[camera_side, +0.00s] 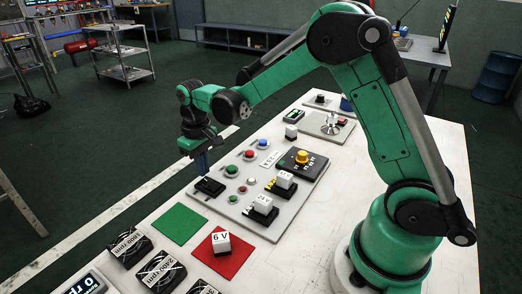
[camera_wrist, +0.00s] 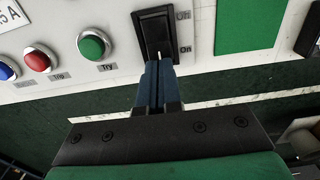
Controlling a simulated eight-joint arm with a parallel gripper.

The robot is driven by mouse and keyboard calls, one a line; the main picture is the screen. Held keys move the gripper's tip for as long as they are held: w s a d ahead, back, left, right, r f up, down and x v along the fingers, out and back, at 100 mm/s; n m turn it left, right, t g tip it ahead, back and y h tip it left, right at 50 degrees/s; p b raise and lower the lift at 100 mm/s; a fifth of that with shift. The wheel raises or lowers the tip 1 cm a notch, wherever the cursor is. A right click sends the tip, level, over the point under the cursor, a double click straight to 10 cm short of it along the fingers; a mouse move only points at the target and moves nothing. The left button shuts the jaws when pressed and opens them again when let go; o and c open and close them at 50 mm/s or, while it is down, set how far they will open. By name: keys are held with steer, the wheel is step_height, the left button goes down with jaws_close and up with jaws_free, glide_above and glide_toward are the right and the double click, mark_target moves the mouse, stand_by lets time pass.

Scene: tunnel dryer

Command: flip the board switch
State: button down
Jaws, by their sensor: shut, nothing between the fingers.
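The board switch is a black rocker in a black housing (camera_side: 210,187) at the near left corner of the grey control board (camera_side: 238,207). In the wrist view the switch (camera_wrist: 155,30) is at top centre, with two small labels at its right that look like "Off" above and "On" below. My gripper (camera_side: 203,172) is shut and empty, its blue fingers pointing down at the switch. In the wrist view the fingertips (camera_wrist: 158,63) overlap the switch's lower edge, beside the "On" label. I cannot tell whether they touch it.
Beside the switch are a green button (camera_wrist: 91,44), a red button (camera_wrist: 38,60) and a blue button (camera_wrist: 6,70). A green square (camera_side: 181,223) and a red square (camera_side: 222,254) with a "6 V" block (camera_side: 221,242) lie nearer.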

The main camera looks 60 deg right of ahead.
mark_target(206, 181)
steer(key=shift+f, duration=1.05)
stand_by(0.4)
steer(key=shift+r, duration=3.5)
steer(key=shift+s+r, duration=0.1)
steer(key=shift+r, duration=0.05)
steer(key=s+a+r+t, duration=0.1)
steer(key=s+r+t, duration=0.3)
steer(key=s+t, duration=0.3)
steer(key=s, duration=0.5)
steer(key=shift+a, duration=0.25)
